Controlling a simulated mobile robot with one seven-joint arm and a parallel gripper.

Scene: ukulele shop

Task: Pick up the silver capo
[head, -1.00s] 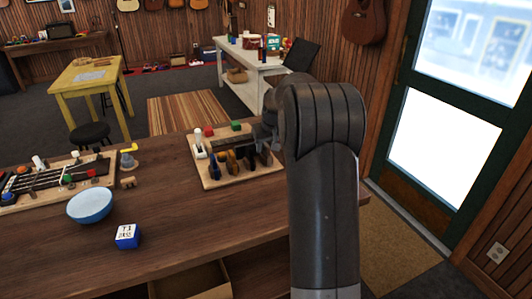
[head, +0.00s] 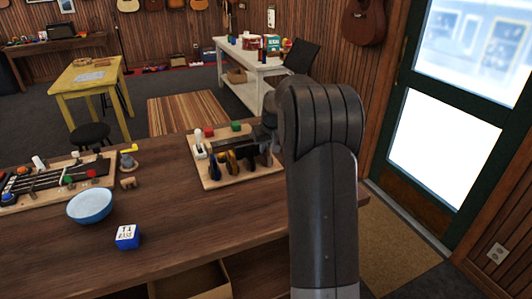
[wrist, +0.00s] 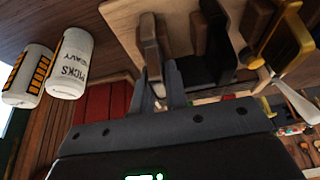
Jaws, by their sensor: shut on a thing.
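The silver capo (wrist: 151,45) looks grey-brown in the wrist view and stands at the end of a row of capos on a light wooden board (wrist: 122,18). My gripper (wrist: 158,78) is shut on its near end, with one finger on each side. I cannot tell whether the capo is clear of the board. In the head view the board (head: 212,182) lies on the dark bench, and my arm hides most of the gripper and the silver capo at the board's right end.
Two white pick tubes (wrist: 70,62) (wrist: 27,76) are at the left of the wrist view. A blue bowl (head: 90,205) and blue cube (head: 126,237) sit on the bench (head: 190,225), which is clear at the front.

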